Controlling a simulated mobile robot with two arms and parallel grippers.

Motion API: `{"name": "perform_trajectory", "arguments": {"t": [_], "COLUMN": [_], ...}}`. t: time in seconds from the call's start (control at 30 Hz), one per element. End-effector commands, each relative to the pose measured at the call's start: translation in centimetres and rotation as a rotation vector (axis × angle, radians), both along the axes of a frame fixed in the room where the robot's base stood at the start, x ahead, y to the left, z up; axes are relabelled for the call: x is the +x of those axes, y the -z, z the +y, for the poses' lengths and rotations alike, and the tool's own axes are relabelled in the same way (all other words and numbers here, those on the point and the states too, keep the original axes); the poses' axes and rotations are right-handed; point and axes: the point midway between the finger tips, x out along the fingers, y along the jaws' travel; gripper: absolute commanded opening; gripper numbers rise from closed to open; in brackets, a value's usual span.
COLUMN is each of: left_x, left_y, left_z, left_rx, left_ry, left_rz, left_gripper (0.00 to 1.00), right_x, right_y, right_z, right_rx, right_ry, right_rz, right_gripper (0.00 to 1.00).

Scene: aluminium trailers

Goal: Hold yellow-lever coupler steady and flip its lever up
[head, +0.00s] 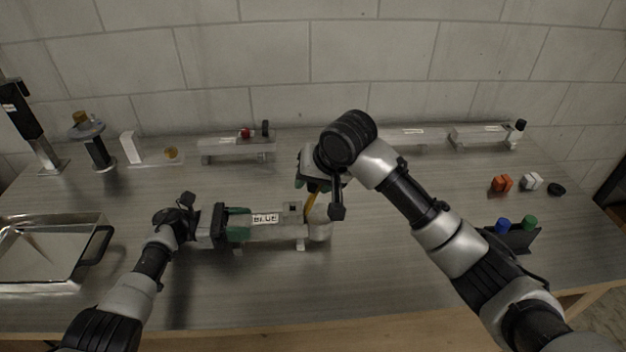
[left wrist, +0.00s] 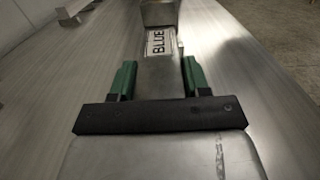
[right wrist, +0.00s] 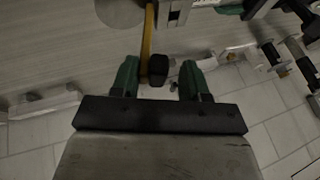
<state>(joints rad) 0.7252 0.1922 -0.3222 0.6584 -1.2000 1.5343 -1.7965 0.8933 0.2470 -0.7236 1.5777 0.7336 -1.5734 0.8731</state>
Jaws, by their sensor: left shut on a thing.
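The coupler with the yellow lever is a grey metal bar (head: 276,229) lying level on small feet, with a rounded end at its right. Its label (left wrist: 160,43) reads "BLUE" in the left wrist view. My left gripper (head: 236,225) is shut on the bar's left part, its green fingers on either side. The yellow lever (head: 310,203) rises at the coupler's right end; its yellow strip and black knob (right wrist: 158,70) show in the right wrist view. My right gripper (right wrist: 158,78) is open around the knob, which lies nearer the left finger with a gap to the right one.
More couplers stand along the back wall, one with a red part (head: 245,133) and one at the back right (head: 482,136). A metal tray (head: 45,285) is at the left. The front table is clear.

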Motion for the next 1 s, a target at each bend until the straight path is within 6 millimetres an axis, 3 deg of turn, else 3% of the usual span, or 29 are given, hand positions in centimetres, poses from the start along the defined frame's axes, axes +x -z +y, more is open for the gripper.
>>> {"name": "perform_trajectory", "arguments": {"t": [0.27,0.7,1.0], "left_x": [0.0,0.0,0.1], "left_y": [0.0,0.0,0.0], "left_z": [0.1,0.2,0.2], "left_rx": [-0.001,-0.002,-0.002], "left_ry": [-0.002,-0.003,-0.004], "left_rz": [0.000,0.000,0.000], "left_gripper": [0.12,0.12,0.12], "right_x": [-0.6,-3.9,-4.6], "right_y": [-1.7,-9.1,-10.5], "right_z": [-0.6,-3.2,-3.7], "right_rx": [0.000,0.001,0.001], "right_ry": [0.002,0.001,-0.001], "right_rz": [-0.003,-0.003,0.000], "right_gripper": [0.45,0.45,0.45]}}
